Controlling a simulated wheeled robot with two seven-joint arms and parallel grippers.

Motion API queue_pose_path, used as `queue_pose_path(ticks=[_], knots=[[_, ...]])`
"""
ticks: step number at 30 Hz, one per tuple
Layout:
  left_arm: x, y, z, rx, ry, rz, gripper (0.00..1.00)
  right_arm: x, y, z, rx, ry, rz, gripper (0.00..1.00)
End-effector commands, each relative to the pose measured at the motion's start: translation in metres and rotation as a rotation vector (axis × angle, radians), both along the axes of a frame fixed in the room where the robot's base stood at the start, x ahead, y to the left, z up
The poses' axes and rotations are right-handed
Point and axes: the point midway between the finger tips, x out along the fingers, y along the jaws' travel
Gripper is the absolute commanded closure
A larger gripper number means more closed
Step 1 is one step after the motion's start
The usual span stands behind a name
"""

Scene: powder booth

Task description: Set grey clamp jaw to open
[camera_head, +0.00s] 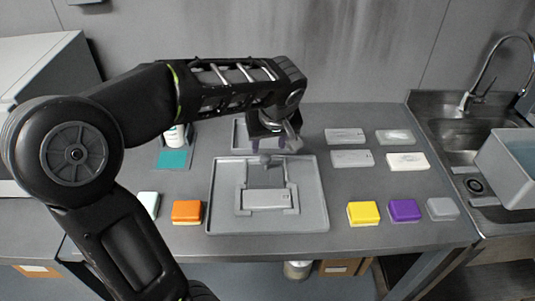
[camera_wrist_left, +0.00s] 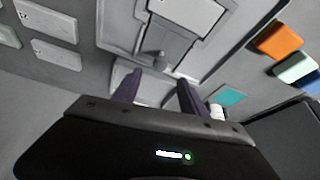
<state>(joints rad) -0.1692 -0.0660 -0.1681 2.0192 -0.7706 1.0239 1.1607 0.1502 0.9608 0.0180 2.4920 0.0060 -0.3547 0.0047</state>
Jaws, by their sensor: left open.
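A grey clamp fixture sits in a grey tray (camera_head: 222,222). Its grey jaw (camera_head: 266,187) lies behind a flat grey block (camera_head: 264,200), with side pieces around the block; whether jaw and block touch is unclear. A rounded knob (camera_head: 265,159) stands at the back rim of the tray, in line with the jaw. The knob also shows in the left wrist view (camera_wrist_left: 158,61). My left gripper (camera_head: 268,147) points down just behind the knob. Its two dark purple fingers (camera_wrist_left: 160,88) are apart with nothing held between them. My right gripper is out of view.
A smaller grey tray (camera_head: 240,136) lies behind, partly hidden by my arm. Several pale blocks (camera_head: 351,158) lie to the right. Orange (camera_head: 187,211), yellow (camera_head: 363,213) and purple (camera_head: 404,210) blocks line the front. A teal pad (camera_head: 173,160) lies left; a sink (camera_head: 465,150) is far right.

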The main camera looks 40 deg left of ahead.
Motion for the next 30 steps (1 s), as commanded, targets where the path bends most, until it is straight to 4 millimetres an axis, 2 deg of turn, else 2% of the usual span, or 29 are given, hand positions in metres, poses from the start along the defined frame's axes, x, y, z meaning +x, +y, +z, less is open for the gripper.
queue_pose_path(ticks=[5,16,27,30], knots=[[0.003,0.005,-0.015,0.001,0.004,0.001,0.5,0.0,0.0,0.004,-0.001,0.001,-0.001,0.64],[0.016,0.02,-0.064,0.0,0.005,-0.001,0.5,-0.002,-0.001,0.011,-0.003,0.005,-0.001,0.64],[0.019,0.022,-0.07,0.0,0.001,-0.002,0.5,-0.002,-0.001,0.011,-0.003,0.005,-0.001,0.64],[0.019,0.022,-0.07,0.0,0.001,-0.002,0.58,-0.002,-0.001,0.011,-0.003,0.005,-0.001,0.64]])
